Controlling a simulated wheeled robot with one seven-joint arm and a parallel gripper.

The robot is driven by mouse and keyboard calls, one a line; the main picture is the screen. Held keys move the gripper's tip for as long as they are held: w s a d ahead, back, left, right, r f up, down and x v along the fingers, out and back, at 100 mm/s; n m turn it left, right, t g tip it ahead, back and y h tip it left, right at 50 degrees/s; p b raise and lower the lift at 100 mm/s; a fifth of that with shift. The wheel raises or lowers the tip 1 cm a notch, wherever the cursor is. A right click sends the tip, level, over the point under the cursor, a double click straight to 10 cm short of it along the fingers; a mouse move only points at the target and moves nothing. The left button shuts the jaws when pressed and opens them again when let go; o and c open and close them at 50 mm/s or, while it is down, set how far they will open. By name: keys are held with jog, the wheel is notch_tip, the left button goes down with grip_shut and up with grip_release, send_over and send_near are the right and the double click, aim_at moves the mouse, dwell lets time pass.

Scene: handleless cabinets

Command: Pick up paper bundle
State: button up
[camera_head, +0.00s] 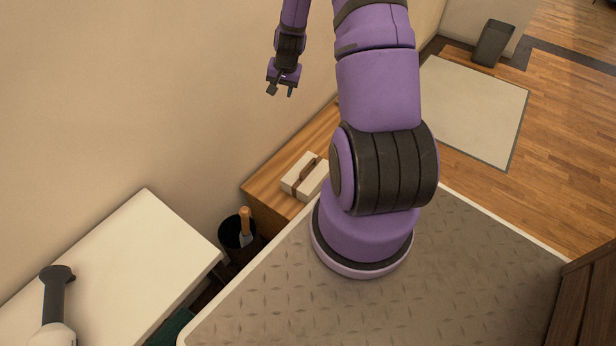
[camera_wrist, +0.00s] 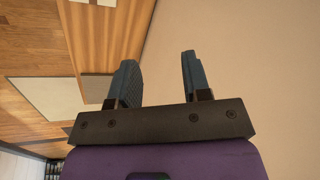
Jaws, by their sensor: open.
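The paper bundle (camera_head: 303,177) is a pale rectangular stack with a brown band around it. In the head view it lies on top of a wooden cabinet (camera_head: 268,178) against the wall, just left of my arm's base, which may hide part of it. My gripper (camera_head: 281,92) hangs higher up in the head view, above and apart from the bundle. In the wrist view my gripper (camera_wrist: 158,80) shows two blue-grey fingers spread apart with nothing between them. The bundle cannot be made out for sure in the wrist view.
A white table (camera_head: 140,255) with a dark-handled object (camera_head: 57,290) stands at the left. A black bin (camera_head: 237,236) holding a wooden-handled tool stands between table and cabinet. The beige wall (camera_head: 150,80) runs close behind. A pale rug (camera_head: 475,110) lies on open floor at right.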

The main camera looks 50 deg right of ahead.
jog(key=s+d+f+m, duration=0.1)
jog(key=s+d+f, duration=0.1)
jog(key=f, duration=0.4)
jog(key=s+d+f+m, duration=0.1)
jog(key=s+f+m, duration=0.1)
jog(key=f, duration=0.4)
jog(key=m, duration=0.3)
send_near(309, 164)
jog(key=shift+g, duration=0.4)
jog(key=f, duration=0.1)
jog(key=w+f, duration=0.1)
jog(key=f, duration=0.3)
jog(key=shift+w+a+f, duration=0.1)
jog(key=shift+w+a, duration=0.1)
jog(key=shift+w, duration=0.2)
jog(key=shift+w+d+f, duration=0.1)
jog(key=shift+w+f, duration=0.05)
jog(key=shift+f, duration=0.75)
jog(key=shift+w+d+f, duration=0.15)
jog(key=shift+f, duration=0.75)
jog(key=shift+w+d+f, duration=0.1)
jog(key=shift+w+f, duration=0.05)
jog(key=shift+f, duration=0.75)
jog(key=shift+c, duration=0.2)
grip_shut()
